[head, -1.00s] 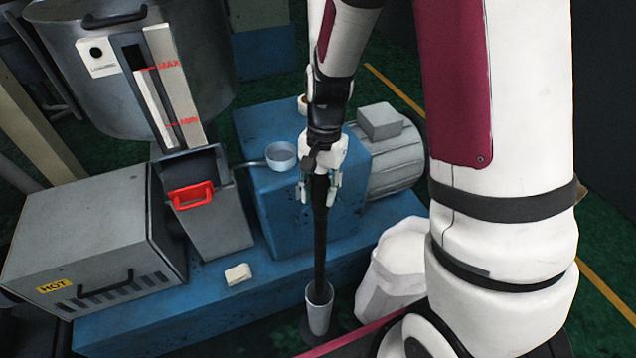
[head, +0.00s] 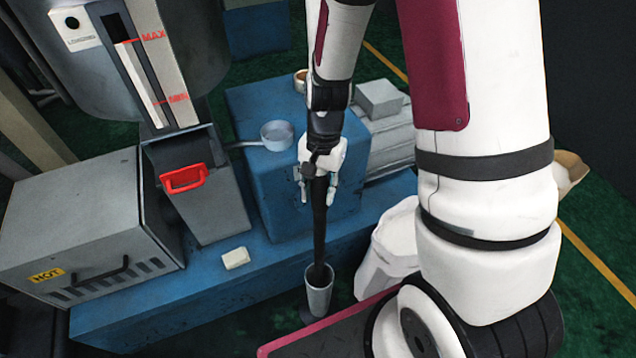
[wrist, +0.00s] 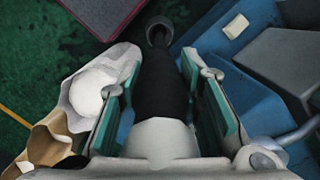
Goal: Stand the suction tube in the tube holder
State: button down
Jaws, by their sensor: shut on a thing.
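The suction tube (head: 319,222) is a long black tube, close to upright, thicker at the top. My gripper (head: 318,195) is shut on its upper part. The tube holder (head: 319,293) is a slim grey cup on a dark round base on the floor. The tube's lower end is at the cup's mouth and looks to be inside it; how deep is hidden. In the wrist view the tube (wrist: 160,85) runs away between my gripper's fingers (wrist: 161,68) to the round holder (wrist: 158,29).
A blue plinth (head: 140,310) stands left of the holder, bearing a grey box marked HOT (head: 75,235), a white block (head: 235,258) and a blue housing (head: 290,205) with a small metal cup (head: 277,134). A white sack (head: 388,250) stands close right of the holder.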

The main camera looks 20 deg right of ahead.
aim_at(319, 232)
jog(key=shift+f+b, duration=4.8)
jog(key=shift+f, duration=4.55)
jog(key=c, duration=1.1)
grip_release()
jog(key=shift+o, duration=0.2)
jog(key=r, duration=0.8)
jog(key=w+d+r, duration=0.1)
jog(key=r, duration=0.2)
jog(key=shift+w+d+r, duration=0.1)
jog(key=shift+r, duration=0.3)
